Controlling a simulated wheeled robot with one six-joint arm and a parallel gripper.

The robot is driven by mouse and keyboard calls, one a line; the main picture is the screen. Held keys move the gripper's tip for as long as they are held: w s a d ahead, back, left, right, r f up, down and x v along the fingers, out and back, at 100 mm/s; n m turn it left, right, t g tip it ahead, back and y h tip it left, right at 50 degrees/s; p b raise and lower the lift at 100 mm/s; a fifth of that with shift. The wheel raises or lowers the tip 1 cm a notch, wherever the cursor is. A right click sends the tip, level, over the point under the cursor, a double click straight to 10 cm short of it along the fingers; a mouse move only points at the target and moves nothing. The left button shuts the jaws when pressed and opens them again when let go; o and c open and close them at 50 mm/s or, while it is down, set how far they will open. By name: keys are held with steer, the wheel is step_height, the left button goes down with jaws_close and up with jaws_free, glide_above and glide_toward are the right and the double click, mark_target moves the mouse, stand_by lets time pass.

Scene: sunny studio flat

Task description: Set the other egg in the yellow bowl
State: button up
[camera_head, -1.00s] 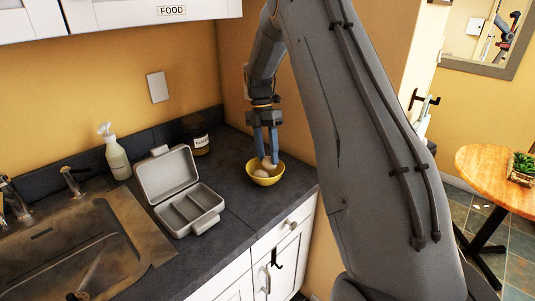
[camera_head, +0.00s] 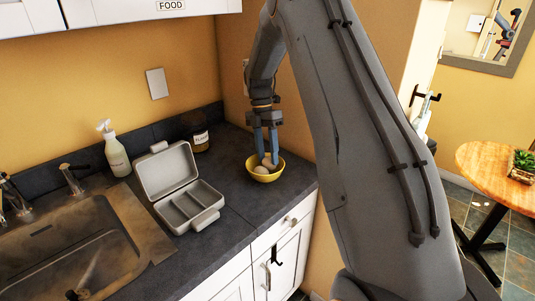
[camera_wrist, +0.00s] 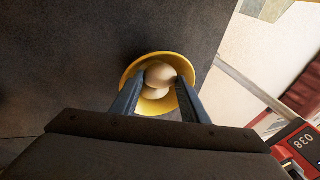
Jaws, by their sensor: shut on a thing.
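The yellow bowl (camera_head: 265,177) stands on the dark counter near its right end, and it also shows in the wrist view (camera_wrist: 133,69). My gripper (camera_head: 267,161) points down into the bowl. In the wrist view my gripper (camera_wrist: 160,88) is shut on one egg (camera_wrist: 160,74), with a blue finger on either side. Another egg (camera_wrist: 153,93) lies in the bowl, partly hidden by the held egg. In the head view the fingers and bowl rim cover part of the eggs, and I cannot tell whether the held egg touches the bowl.
An open grey lunch box (camera_head: 205,216) with empty compartments lies left of the bowl. The counter's front edge runs close by the bowl.

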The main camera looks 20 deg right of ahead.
steer(key=shift+f, duration=0.15)
steer(key=o, duration=1.1)
steer(key=b+v, duration=0.3)
steer(key=v, duration=0.5)
steer(key=s+a+f+m+t, duration=0.1)
steer(key=s+a+f+m, duration=0.1)
steer(key=s+m, duration=0.5)
steer(key=s+a+f+m+t, duration=0.2)
steer(key=s+a+m, duration=0.3)
steer(key=s+m, duration=0.3)
steer(key=s+a+f+m+t, duration=0.2)
steer(key=s+m, duration=0.5)
steer(key=s, duration=0.5)
steer(key=shift+s+a+f+m, duration=0.15)
steer(key=shift+s+a+f, duration=0.05)
steer(key=shift+a, duration=0.35)
steer(key=shift+s+a+f+m, duration=0.15)
steer(key=shift+a+f, duration=0.1)
steer(key=shift+a, duration=0.3)
